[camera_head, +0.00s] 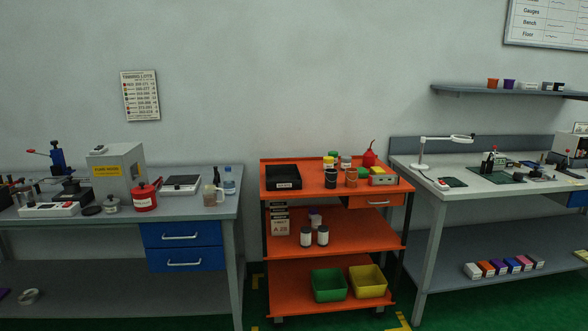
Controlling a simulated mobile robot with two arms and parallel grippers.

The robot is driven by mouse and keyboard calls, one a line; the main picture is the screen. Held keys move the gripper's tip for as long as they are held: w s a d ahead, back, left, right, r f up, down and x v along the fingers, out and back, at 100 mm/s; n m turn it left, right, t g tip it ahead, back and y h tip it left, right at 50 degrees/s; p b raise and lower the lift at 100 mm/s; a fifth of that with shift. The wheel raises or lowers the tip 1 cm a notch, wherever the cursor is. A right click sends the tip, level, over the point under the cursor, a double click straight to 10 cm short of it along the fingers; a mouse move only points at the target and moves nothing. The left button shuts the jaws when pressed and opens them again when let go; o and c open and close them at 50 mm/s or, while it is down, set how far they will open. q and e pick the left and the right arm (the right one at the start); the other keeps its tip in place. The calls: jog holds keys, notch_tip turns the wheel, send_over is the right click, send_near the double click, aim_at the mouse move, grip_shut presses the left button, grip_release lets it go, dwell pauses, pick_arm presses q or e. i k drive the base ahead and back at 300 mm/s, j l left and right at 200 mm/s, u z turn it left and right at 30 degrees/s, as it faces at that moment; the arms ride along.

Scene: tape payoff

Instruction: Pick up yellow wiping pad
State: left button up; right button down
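I cannot clearly make out a yellow wiping pad in the head view. A small yellow-topped item (328,161) stands among containers on the top of the orange cart (316,192); it is too small to tell whether it is a pad or a lid. A yellow bin (368,289) sits on the cart's lowest shelf beside a green bin (328,291). Neither of my grippers is in view.
A black tray (283,177) and a red bulb-shaped bottle (369,158) are on the cart top. A grey bench with blue drawers (182,236) stands left, holding a red pot (144,198). Another bench (440,205) stands right, with a lamp (446,138). Gaps separate the cart from both benches.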

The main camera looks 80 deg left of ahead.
aim_at(375, 170)
jog(key=u, duration=2.1)
jog(key=z, duration=4.55)
jog(key=k+j+z, duration=0.25)
jog(key=k, duration=0.15)
jog(key=k+j+z, duration=0.2)
jog(key=k, duration=0.25)
